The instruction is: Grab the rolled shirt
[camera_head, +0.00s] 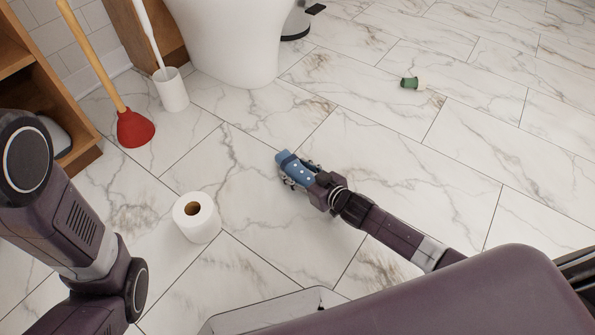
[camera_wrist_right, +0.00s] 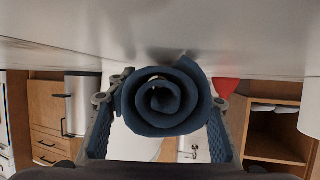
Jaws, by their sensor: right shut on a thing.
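The rolled shirt (camera_head: 286,158) is a blue roll with small light spots, low over the marble floor in the middle of the head view. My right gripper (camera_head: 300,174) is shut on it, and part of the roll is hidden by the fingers. In the right wrist view the rolled shirt (camera_wrist_right: 165,100) shows its spiral end between the two fingers of my right gripper (camera_wrist_right: 163,112). Whether the roll touches the floor is hard to tell. My left arm comes in at the left of the head view, but its gripper is out of view.
A toilet paper roll (camera_head: 197,217) stands on the floor left of the shirt. A red plunger (camera_head: 136,128), a white toilet brush holder (camera_head: 172,90) and the toilet (camera_head: 230,40) stand behind. A small green object (camera_head: 410,83) lies at upper right. The floor at right is mostly clear.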

